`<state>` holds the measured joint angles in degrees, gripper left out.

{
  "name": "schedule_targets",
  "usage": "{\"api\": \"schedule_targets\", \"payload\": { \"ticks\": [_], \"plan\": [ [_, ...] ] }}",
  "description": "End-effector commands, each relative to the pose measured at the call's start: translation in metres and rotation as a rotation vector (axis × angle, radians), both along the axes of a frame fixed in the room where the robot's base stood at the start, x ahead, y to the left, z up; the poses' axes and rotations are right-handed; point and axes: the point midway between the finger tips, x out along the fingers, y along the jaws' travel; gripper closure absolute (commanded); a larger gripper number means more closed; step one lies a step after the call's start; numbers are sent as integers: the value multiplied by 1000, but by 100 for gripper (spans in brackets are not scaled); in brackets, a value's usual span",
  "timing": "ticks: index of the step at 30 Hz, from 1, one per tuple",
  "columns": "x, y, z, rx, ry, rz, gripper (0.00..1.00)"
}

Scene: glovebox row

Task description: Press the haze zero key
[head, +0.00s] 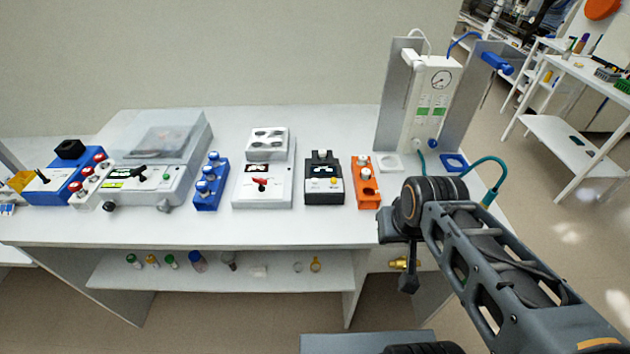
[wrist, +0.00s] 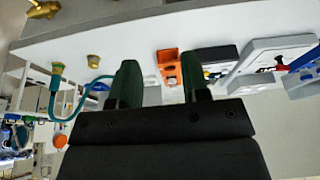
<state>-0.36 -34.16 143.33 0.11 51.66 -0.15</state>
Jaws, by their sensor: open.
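A black box instrument (head: 323,178) with a white-capped vial on top, a small display and a yellow key (head: 327,181) stands near the middle of the bench. It looks like the haze meter, but its labels are too small to read. In the wrist view the black instrument (wrist: 222,57) is partly hidden behind a finger. My gripper (wrist: 159,62) is open and empty, with its two dark green fingers apart. In the head view, my arm's end is at the bench's front right, right of the black instrument and clear of it.
An orange vial rack (head: 366,190) stands right of the black instrument, a white stirrer-like unit (head: 265,185) with a red knob left of it. A tall gauge stand (head: 425,105) with tubing is at the back right. Brass fittings (head: 402,263) jut from the bench front.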

Motion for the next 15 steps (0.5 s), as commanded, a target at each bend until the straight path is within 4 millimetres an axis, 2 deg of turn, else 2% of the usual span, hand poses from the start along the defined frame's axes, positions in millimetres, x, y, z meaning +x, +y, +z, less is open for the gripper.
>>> {"api": "schedule_targets", "payload": {
  "ticks": [2, 15],
  "plan": [
    [0, 0, 0, 0, 0, 0, 58],
    [0, 0, 0, 0, 0, 0, 100]
  ]
}}
